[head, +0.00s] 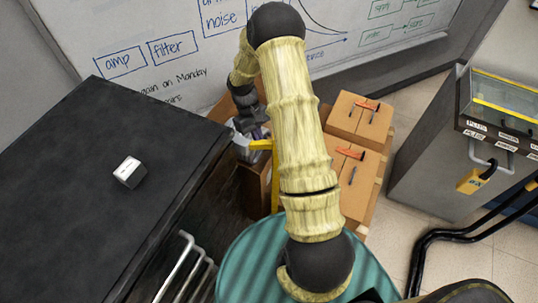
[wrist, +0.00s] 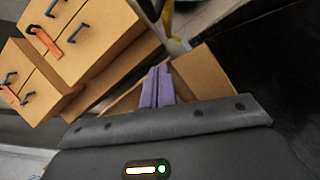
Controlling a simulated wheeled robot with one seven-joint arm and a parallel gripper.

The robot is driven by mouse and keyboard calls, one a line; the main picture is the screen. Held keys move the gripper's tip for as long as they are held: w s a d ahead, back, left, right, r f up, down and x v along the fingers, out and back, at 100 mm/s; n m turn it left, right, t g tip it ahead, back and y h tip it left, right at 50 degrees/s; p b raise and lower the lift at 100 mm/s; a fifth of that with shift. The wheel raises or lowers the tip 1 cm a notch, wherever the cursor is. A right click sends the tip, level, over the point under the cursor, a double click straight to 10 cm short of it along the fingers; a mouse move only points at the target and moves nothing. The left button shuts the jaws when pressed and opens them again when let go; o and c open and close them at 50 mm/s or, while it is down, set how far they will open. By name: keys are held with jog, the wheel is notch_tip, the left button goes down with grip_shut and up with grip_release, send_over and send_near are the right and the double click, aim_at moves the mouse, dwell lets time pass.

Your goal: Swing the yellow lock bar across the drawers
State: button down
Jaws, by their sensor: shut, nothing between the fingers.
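The yellow lock bar (head: 275,182) shows in the head view just left of my arm. It has a long upright part and a short arm (head: 260,144) pointing left at its top. My arm hides part of its surroundings. My gripper (head: 241,146) is beside the end of that short arm; I cannot tell whether they touch. Wooden drawer fronts with dark handles show right of my arm (head: 352,172) and in the wrist view (wrist: 85,40).
A dark tabletop (head: 75,180) with a small white box (head: 128,172) fills the left. A whiteboard (head: 190,65) stands behind. A grey cabinet (head: 430,150) with a yellow padlock (head: 473,182) is at right. Black hoses (head: 425,250) lie on the floor near it.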

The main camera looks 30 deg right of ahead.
jog(key=s+d+f, duration=0.1)
jog(key=s+f, duration=0.2)
jog(key=s, duration=0.2)
jog(key=shift+s+f+p, duration=0.15)
jog(key=shift+f+p, duration=0.2)
jog(key=shift+p, duration=0.05)
jog(key=shift+d, duration=0.1)
jog(key=shift+a, duration=0.2)
jog(key=shift+d, duration=0.1)
